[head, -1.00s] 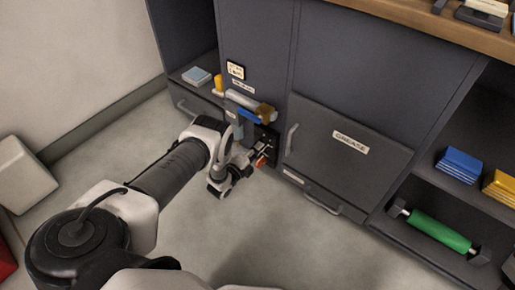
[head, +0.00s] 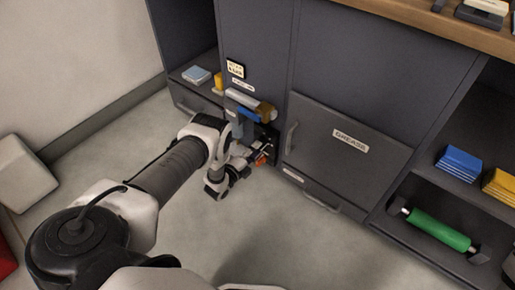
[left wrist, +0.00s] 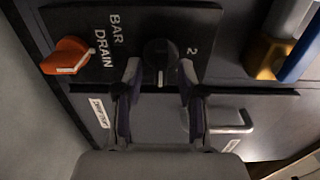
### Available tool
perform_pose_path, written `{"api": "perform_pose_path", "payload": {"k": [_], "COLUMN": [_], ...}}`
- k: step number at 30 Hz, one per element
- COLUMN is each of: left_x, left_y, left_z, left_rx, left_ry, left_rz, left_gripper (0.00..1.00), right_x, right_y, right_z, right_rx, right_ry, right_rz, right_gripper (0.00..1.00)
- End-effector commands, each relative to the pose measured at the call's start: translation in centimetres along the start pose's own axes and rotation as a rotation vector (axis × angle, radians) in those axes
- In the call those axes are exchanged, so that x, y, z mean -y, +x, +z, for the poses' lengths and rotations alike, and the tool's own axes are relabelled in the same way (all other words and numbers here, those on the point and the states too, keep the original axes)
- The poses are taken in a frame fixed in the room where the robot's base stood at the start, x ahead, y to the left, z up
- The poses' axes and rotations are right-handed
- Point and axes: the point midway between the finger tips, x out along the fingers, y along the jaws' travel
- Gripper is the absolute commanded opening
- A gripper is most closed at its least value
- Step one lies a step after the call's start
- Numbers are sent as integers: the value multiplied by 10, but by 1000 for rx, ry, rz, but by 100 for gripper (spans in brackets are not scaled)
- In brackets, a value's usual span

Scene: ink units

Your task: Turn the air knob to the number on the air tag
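The black air knob (left wrist: 160,52) sits on a dark panel (left wrist: 205,15) in the left wrist view, with a pale pointer mark toward the picture's bottom. "BAR" and a "2" are printed beside it. My left gripper (left wrist: 159,72) is open, its fingers on either side of the knob, with small gaps seeming to show. In the head view my left gripper (head: 247,156) is at the low panel, and the knob is hidden. A cream tag (head: 236,69), possibly the air tag, is on the cabinet above; its writing is too small to read. My right gripper is not in view.
An orange knob (left wrist: 65,56) marked "DRAIN" is close beside the black knob. A blue-handled part (head: 248,115) and a brass-coloured part (head: 266,112) stick out above the panel. A grey "GREASE" door (head: 345,160) is to the right. Open floor lies in front.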

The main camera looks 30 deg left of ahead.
Motion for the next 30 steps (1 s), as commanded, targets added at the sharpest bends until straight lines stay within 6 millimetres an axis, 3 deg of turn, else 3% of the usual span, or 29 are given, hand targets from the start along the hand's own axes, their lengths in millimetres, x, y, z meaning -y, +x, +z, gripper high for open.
{"api": "perform_pose_path", "payload": {"k": [9,12,17,30], "left_x": [-1,-1,0,0], "left_y": [-78,-96,-107,-107], "left_z": [0,0,0,0], "left_rx": [3,2,0,1], "left_ry": [-2,-1,0,0], "left_rz": [6,4,1,1], "left_gripper": [40,40,40,40], "right_x": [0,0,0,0], "right_y": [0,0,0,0], "right_z": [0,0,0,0], "right_rx": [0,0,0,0], "right_ry": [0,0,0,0], "right_rz": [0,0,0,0], "right_gripper": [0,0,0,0]}}
